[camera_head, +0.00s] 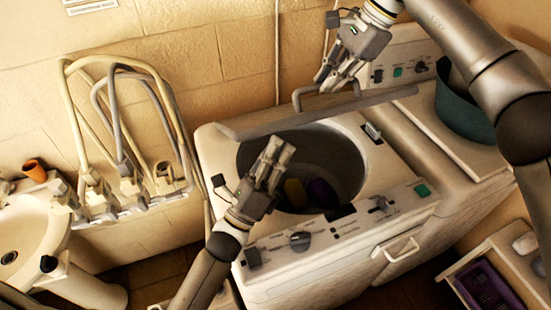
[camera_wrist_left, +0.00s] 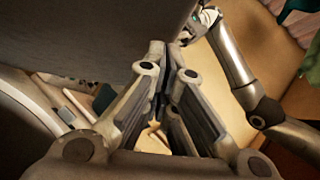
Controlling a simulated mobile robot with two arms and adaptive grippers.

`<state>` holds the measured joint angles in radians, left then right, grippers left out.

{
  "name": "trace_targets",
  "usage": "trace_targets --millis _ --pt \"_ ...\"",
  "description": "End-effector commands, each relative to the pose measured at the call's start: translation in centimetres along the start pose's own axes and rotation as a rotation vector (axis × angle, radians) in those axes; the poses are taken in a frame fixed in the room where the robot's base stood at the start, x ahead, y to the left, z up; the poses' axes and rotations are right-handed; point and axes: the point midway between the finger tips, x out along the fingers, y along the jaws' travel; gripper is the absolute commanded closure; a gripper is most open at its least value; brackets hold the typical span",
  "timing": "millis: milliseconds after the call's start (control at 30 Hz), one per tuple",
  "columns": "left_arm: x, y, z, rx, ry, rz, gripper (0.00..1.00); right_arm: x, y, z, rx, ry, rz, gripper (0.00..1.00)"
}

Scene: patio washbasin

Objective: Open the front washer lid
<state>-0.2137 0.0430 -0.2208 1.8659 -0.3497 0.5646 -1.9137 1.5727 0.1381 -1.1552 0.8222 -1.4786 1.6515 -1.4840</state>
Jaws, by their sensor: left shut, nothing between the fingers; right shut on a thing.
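The front washer (camera_head: 285,262) stands at centre with its round tub open. Its lid (camera_head: 310,115) is raised and shows nearly edge-on along the back of the tub opening. A bent grey handle (camera_head: 299,96) is on the lid's far side. My right gripper (camera_head: 327,84) is shut on this handle; its exact contact is partly hidden. My left gripper (camera_head: 280,150) is shut and empty, in front of the lid and over the tub opening. Its closed fingers (camera_wrist_left: 165,65) show in the left wrist view, beside a large dark grey surface that I cannot identify.
Yellow (camera_head: 296,192) and purple (camera_head: 322,193) items lie in the tub. A second washer (camera_head: 470,150) stands behind right with a green bucket (camera_head: 462,105) on top. Hoses (camera_head: 115,70) and a basin (camera_head: 35,235) are at left. An open drawer (camera_head: 462,265) is at lower right.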

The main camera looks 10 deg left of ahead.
Motion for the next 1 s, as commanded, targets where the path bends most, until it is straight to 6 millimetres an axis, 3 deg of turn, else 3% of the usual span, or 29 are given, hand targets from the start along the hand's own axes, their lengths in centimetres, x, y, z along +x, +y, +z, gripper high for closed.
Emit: trace_targets --millis 233,433,667,700,867,1000 --pt "0.1 0.0 0.1 0.000 -0.001 -0.001 1.00 0.5 -0.1 -0.1 0.000 0.002 -0.002 1.00" --pt "1.8 -0.3 1.8 0.001 -0.004 -0.005 1.00 0.6 0.0 -0.1 0.001 0.002 0.002 1.00" --pt "2.0 -0.3 2.3 0.001 -0.011 -0.005 1.00 0.6 0.2 -0.1 0.000 0.002 0.013 1.00" --pt "2.0 -0.3 2.3 0.001 -0.012 -0.005 1.00 0.6 0.2 0.0 0.000 0.002 0.013 0.85" --pt "2.1 -0.3 2.4 0.001 -0.013 -0.005 1.00 0.6 0.2 -0.1 0.000 0.002 0.013 0.65" --pt "2.0 -0.3 2.3 0.001 -0.011 -0.004 1.00 0.5 0.2 -0.2 0.002 0.003 0.012 0.65"
